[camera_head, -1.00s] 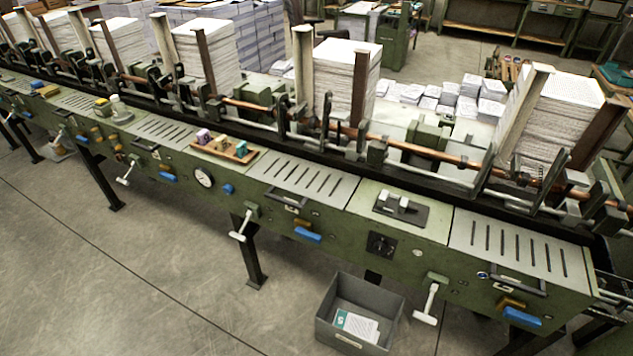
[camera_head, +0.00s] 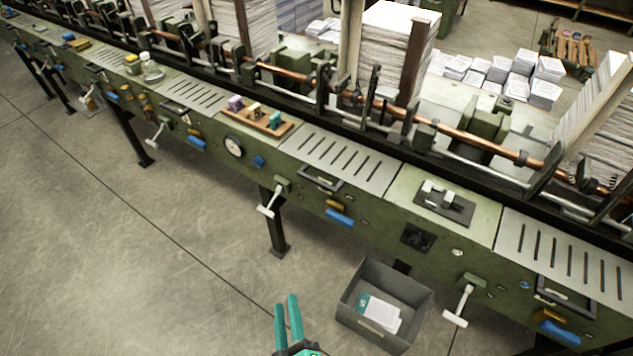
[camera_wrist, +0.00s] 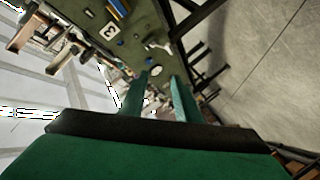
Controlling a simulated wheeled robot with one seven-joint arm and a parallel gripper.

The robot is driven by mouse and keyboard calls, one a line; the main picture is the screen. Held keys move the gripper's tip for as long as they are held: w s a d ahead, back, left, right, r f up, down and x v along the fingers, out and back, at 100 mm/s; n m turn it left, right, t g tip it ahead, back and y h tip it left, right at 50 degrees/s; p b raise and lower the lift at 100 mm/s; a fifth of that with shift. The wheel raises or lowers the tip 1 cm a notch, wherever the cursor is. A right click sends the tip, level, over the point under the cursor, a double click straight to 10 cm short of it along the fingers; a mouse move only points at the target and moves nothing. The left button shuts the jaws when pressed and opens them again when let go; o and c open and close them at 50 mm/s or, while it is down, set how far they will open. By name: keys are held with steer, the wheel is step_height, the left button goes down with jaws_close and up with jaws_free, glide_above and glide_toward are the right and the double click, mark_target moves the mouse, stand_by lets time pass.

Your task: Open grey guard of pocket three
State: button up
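Several grey slotted guards with dark handles lie flat and closed along the green machine. One is at the middle (camera_head: 338,160), one at the right (camera_head: 565,250) and one further left (camera_head: 190,95). A number plate reading "3" (camera_wrist: 108,31) shows on the green front in the wrist view. I cannot read the numbers in the head view, so I cannot tell which guard belongs to pocket three. My gripper (camera_head: 287,302) has teal fingers set apart and empty, low in front of the machine and away from the guards. The fingers also show in the wrist view (camera_wrist: 160,76).
A grey bin (camera_head: 350,315) with papers stands on the floor right of my gripper. White T-handles (camera_head: 459,305) and blue levers (camera_head: 340,217) stick out of the machine front. A wooden tray (camera_head: 245,122) with small blocks sits on top. The floor at left is clear.

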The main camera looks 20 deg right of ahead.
steer(key=w+d+r+n+h, duration=0.35)
steer(key=w+d, duration=0.25)
steer(key=w, duration=0.6)
steer(key=n+h, duration=0.2)
steer(key=h, duration=0.1)
glide_toward(317, 184)
steer(key=shift+m, duration=0.25)
steer(key=x, duration=1)
steer(key=shift+w+d+f, duration=0.1)
steer(key=shift+w+d, duration=0.05)
steer(key=shift+w, duration=0.25)
jaws_close()
